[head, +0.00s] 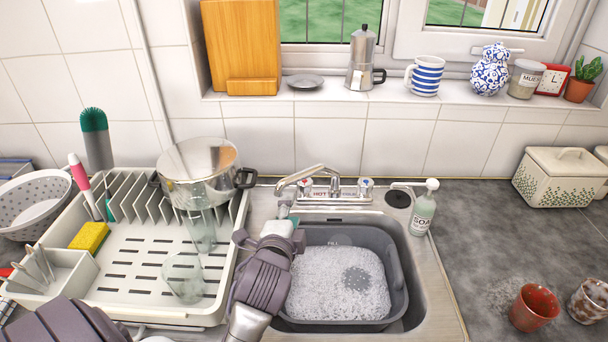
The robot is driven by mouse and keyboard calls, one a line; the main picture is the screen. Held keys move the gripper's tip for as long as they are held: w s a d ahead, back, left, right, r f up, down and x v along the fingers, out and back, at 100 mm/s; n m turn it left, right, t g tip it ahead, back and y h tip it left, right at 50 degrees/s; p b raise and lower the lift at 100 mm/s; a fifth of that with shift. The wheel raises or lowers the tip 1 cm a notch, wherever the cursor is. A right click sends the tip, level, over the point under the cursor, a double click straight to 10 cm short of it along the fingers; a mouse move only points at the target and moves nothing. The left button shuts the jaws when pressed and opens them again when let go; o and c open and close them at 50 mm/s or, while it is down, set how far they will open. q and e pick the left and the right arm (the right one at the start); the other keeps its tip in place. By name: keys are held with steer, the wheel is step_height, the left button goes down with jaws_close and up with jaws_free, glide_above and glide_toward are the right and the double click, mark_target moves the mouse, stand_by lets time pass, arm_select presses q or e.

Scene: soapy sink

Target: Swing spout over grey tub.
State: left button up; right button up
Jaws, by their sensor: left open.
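The chrome tap spout (301,176) sits at the back of the sink and points left from the tap body. Its outlet end is above the steel ledge by the back left of the tub, not over the water. The grey tub (400,285) sits in the sink bowl, full of foamy water. My left gripper (287,214) is open, just below and in front of the spout's outlet end. Whether its fingers touch the spout I cannot tell. My right gripper is not in view.
A white dish rack (130,312) with a steel pot (196,172) and glasses stands left of the sink. A soap bottle (423,209) stands behind right of the tub. Red and brown cups (534,307) are on the right counter. The space above the tub is clear.

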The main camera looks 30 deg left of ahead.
mark_target(299, 179)
arm_select(q)
steer(key=shift+y, duration=0.3)
steer(key=x, duration=0.2)
steer(key=r+p+x, duration=0.1)
steer(key=x, duration=0.4)
steer(key=shift+w+a+r+p, duration=0.25)
steer(key=shift+w+p, duration=0.1)
steer(key=shift+w, duration=0.1)
steer(key=x, duration=0.5)
steer(key=shift+f+p, duration=0.15)
steer(key=shift+p, duration=0.2)
steer(key=shift+w+a, duration=0.15)
steer(key=shift+w, duration=0.4)
steer(key=shift+w+a+f, duration=0.15)
steer(key=shift+w, duration=0.1)
jaws_close()
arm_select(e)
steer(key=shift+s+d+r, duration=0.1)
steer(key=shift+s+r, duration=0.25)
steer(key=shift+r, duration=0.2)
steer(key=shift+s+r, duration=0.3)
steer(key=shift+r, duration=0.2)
